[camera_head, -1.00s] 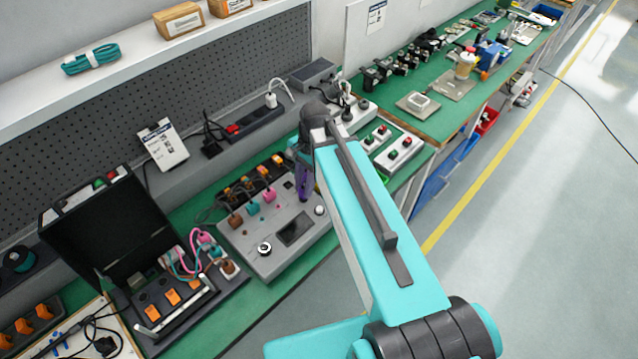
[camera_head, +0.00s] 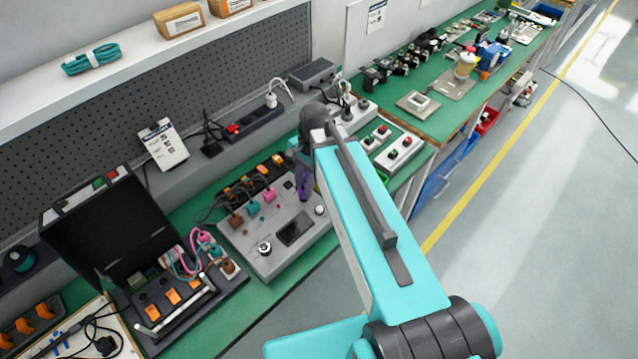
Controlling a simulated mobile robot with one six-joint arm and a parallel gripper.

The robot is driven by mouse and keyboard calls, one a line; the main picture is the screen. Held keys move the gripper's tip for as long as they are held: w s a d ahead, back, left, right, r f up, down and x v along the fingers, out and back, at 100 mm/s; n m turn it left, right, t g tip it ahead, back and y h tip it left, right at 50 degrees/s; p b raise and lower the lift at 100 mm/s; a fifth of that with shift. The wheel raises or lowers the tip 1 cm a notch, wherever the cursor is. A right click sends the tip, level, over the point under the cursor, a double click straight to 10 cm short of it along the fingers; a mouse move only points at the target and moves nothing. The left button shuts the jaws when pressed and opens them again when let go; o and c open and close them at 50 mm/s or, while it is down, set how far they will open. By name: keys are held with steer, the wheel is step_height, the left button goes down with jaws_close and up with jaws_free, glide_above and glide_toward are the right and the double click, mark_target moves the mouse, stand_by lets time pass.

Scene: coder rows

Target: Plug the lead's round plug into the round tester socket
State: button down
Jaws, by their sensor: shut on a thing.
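The grey tester box (camera_head: 262,262) sits on the green bench, with a dark screen, a round silver knob and small round features on its top. A brown plug (camera_head: 236,221), a teal plug (camera_head: 253,208) and a pink plug (camera_head: 269,196) with dark cables stand along its back left part. My gripper (camera_head: 303,190) is over the tester's right end, pointing down, partly hidden by my arm. A narrow purple part shows there. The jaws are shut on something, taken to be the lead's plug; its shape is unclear. I cannot single out the round socket or tell whether anything touches it.
An open black case (camera_head: 112,235) with orange switches and pink and teal leads stands left of the tester. A power strip (camera_head: 255,125) and an instruction card (camera_head: 163,145) are behind it. A button box (camera_head: 400,151) is to the right. Boxes lie on the shelf above.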

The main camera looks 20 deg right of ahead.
steer(key=shift+f, duration=0.5)
stand_by(1.4)
steer(key=c, duration=1.4)
jaws_free()
steer(key=shift+r, duration=0.15)
step_height(320, 180, up, 13)
steer(key=w+d+b, duration=0.1)
steer(key=d+b, duration=0.1)
steer(key=b, duration=0.2)
steer(key=shift+w+d, duration=0.15)
steer(key=shift+d, duration=0.05)
steer(key=shift+r, duration=0.1)
